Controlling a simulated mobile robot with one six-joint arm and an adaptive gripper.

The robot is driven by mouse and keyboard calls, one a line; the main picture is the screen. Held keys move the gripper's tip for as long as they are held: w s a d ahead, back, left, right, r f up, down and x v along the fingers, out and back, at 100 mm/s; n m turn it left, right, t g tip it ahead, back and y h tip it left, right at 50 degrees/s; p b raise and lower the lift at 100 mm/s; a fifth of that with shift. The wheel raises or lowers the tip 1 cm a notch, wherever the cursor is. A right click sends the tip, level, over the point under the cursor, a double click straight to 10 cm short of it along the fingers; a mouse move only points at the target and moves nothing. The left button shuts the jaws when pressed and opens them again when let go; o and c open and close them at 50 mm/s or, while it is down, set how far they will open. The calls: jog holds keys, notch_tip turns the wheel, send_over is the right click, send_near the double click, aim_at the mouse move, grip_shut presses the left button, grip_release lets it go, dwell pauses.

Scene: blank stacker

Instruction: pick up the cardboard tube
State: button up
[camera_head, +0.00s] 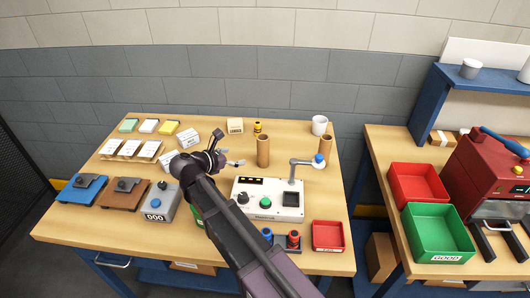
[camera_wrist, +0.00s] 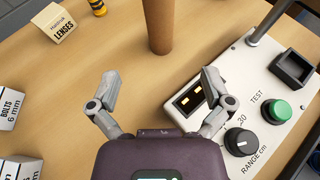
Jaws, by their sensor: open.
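A brown cardboard tube (camera_head: 263,151) stands upright near the middle of the table in the head view. A second, similar brown tube (camera_head: 325,147) stands to its right, partly behind a jointed lamp-like arm. In the wrist view, a brown tube (camera_wrist: 160,24) stands ahead of the jaws, its top cut off by the frame edge. My gripper (camera_wrist: 158,92) is open and empty, with the tube beyond its fingertips and roughly between their lines. In the head view my gripper (camera_head: 237,156) is left of the middle tube, apart from it.
A white test box with knobs (camera_head: 270,199) lies close to my right finger in the wrist view. A lenses box (camera_head: 235,125), a yellow-black item (camera_head: 257,128), a white mug (camera_head: 319,124) and a red tray (camera_head: 327,236) stand around. Bare tabletop lies between the jaws and the tube.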

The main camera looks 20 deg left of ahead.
aim_at(259, 150)
jog(key=shift+w+d, duration=0.1)
jog(key=shift+w, duration=0.05)
jog(key=b+x, duration=0.3)
jog(key=x, duration=0.4)
jog(key=shift+w+d+f, duration=0.1)
jog(key=shift+w+f, duration=0.05)
jog(key=shift+f, duration=0.1)
jog(key=shift+w+d+f, duration=0.1)
jog(key=shift+w+d, duration=0.15)
jog(key=shift+w, duration=0.25)
jog(key=shift+b+x, duration=1.1)
jog(key=shift+x, duration=1.55)
jog(key=shift+c, duration=0.2)
jog(key=c, duration=1)
